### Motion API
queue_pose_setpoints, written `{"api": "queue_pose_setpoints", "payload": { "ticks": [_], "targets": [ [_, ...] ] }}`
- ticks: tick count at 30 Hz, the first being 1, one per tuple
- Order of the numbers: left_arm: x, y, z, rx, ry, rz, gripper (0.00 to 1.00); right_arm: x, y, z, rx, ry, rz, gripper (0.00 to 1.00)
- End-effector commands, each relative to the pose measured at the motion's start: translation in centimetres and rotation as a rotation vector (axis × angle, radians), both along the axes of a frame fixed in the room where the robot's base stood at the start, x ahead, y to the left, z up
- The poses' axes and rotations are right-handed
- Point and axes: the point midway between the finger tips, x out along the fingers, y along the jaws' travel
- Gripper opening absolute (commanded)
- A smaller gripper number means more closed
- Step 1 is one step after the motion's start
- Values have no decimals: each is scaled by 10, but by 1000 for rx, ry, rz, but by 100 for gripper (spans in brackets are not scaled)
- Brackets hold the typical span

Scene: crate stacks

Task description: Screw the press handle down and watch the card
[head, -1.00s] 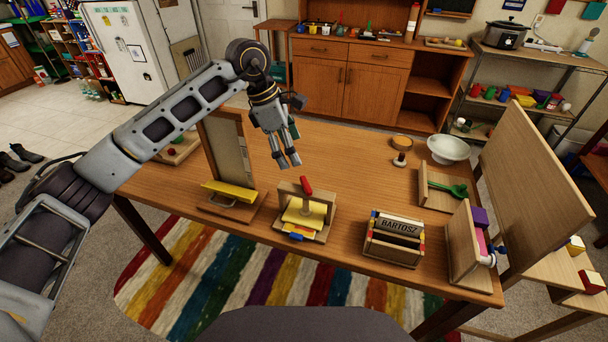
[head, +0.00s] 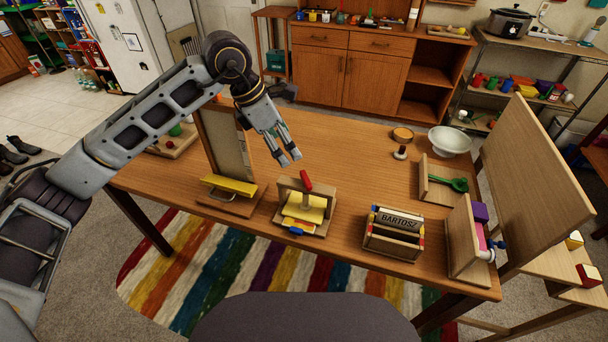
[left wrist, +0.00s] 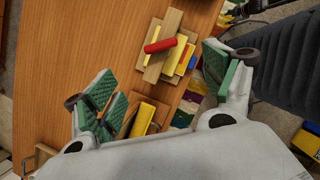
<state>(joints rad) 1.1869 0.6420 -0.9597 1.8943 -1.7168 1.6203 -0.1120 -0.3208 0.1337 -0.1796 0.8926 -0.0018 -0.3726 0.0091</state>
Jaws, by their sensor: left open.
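The press (head: 290,225) stands near the front edge of the table, a wooden frame with a yellow plate. Its red handle (head: 306,180) sticks up at the top, tilted. A yellow card or plate (head: 305,208) lies in the press; how far it is pressed cannot be told. In the left wrist view the red handle (left wrist: 160,46) lies across the wooden crossbar, ahead of the fingers. My left gripper (head: 290,160) is open and empty, above the table behind the press and apart from the handle. It also shows in the left wrist view (left wrist: 155,90). My right gripper is not in view.
Left of the press is a wooden stand with a yellow bar (head: 228,186). Right of it is a wooden box marked BARTOSZ (head: 393,246). A white bowl (head: 449,140) and a tall wooden panel (head: 545,175) are farther right. The table's middle is clear.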

Motion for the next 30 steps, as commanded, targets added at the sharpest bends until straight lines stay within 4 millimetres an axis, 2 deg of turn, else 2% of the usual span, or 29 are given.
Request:
{"api": "queue_pose_setpoints", "payload": {
  "ticks": [8, 30],
  "targets": [
    [2, -8, -20, -1, 2, -1, 84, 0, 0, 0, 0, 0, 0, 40],
    [14, -43, -108, -1, 3, -1, 84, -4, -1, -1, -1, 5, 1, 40]
  ]
}}
